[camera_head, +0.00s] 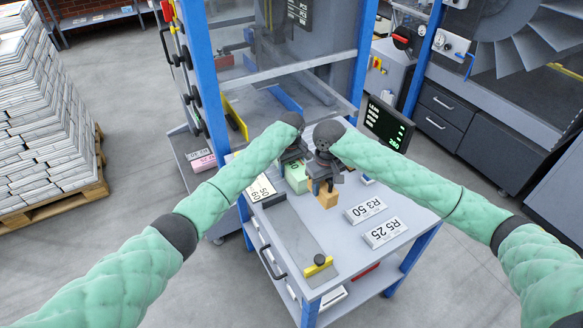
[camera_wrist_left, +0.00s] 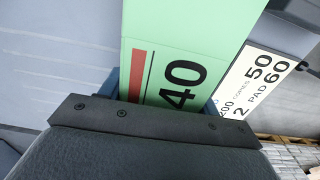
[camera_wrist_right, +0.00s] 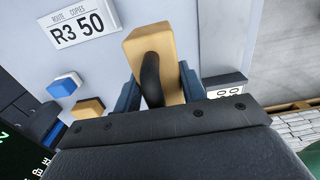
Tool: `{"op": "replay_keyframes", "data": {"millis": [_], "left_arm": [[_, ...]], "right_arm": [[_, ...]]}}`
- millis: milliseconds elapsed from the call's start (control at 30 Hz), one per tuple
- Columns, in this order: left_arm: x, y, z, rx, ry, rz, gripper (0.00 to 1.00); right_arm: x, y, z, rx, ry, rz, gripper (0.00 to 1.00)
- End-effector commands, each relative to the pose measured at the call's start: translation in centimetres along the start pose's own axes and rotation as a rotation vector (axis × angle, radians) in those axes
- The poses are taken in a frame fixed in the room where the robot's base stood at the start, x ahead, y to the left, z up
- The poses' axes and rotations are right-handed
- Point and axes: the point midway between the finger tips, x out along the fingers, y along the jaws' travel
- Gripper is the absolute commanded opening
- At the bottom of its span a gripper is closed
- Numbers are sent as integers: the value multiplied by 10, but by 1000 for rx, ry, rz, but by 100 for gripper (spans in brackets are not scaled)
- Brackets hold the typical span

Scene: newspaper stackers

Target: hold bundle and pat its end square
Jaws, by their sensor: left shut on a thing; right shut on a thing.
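A pale green bundle (camera_head: 297,184), with "40" and a red bar on its top in the left wrist view (camera_wrist_left: 180,45), is on the grey worktable (camera_head: 345,255). My left gripper (camera_head: 293,164) is shut on it, and the jaws cover its near part. My right gripper (camera_head: 323,185) is shut on a wooden block (camera_head: 327,200) with a black handle, close to the right of the bundle. The block also shows in the right wrist view (camera_wrist_right: 170,60). I cannot tell whether the block touches the bundle's end.
Cards marked R3 50 (camera_head: 366,210) and R5 25 (camera_head: 384,232) lie to the right. A white numbered card (camera_head: 260,190) stands at the left edge. A yellow bar with a black knob (camera_head: 318,266) lies at the front. A dark display (camera_head: 387,122) stands behind.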

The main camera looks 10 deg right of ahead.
Motion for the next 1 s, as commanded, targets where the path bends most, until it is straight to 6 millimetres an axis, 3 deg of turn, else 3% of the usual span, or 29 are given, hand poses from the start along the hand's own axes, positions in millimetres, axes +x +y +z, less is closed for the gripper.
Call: {"op": "replay_keyframes", "data": {"millis": [267,300,400,767,1000], "left_arm": [[-1,0,-1,0,1,0,4],[-1,0,-1,0,1,0,70],[-1,0,-1,0,1,0,87],[-4,0,0,0,1,1,87],[-38,1,0,1,1,3,87]], "right_arm": [[-2,0,0,0,0,0,6],[-2,0,0,0,0,0,6],[-2,0,0,0,0,0,6],[-2,0,0,0,0,0,6],[-2,0,0,0,0,0,6]]}}
